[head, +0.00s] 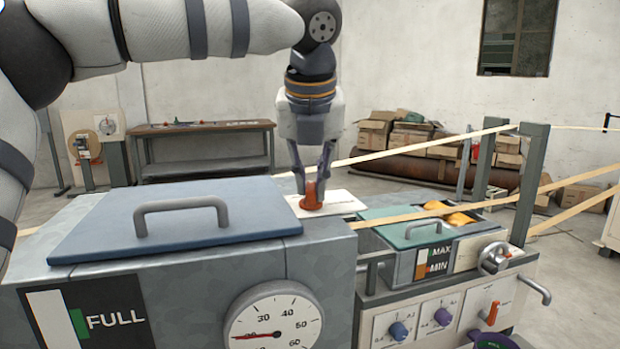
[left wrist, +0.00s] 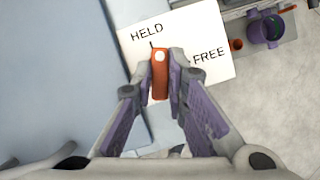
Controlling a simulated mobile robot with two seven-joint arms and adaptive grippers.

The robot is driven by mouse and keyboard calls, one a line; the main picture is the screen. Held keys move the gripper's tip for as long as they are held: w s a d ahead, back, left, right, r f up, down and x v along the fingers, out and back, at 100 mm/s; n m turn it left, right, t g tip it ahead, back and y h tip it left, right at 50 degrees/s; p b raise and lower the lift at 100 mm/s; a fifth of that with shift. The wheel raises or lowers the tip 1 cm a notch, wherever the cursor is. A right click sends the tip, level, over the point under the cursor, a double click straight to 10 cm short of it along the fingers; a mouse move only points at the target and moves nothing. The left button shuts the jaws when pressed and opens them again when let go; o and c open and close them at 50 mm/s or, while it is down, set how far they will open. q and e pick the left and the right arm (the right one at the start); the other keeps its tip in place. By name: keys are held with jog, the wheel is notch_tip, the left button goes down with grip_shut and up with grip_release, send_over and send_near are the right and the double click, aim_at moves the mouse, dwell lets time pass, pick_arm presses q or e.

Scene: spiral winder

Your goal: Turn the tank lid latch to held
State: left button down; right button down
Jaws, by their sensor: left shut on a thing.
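The tank lid latch (head: 312,198) is a small orange-red lever at the right edge of the tank's blue lid (head: 190,220). In the left wrist view the latch (left wrist: 160,82) lies along the picture's vertical, and its white-dotted end is close below the tick by HELD. The FREE word and tick lie to its right on the white plate (left wrist: 205,35). My left gripper (head: 313,180) points down from above, with its fingers on both sides of the latch, shut on it. It also shows in the left wrist view (left wrist: 160,75). My right gripper is not in view.
The lid has a raised grey handle (head: 182,212). A smaller green-lidded box (head: 405,230) stands to the right, with pale strips (head: 430,213) running past it. A dial (head: 275,325) and knobs (head: 399,330) are on the front panels. A bench (head: 205,130) stands behind.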

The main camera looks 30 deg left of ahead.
pick_arm(q)
jog(key=shift+n+g+y, duration=0.4)
jog(key=shift+n+y, duration=0.1)
jog(key=shift+n, duration=1.5)
jog(key=c, duration=1.6)
grip_release()
jog(key=v, duration=1.2)
jog(key=shift+w, duration=0.2)
jog(key=shift+d, duration=0.1)
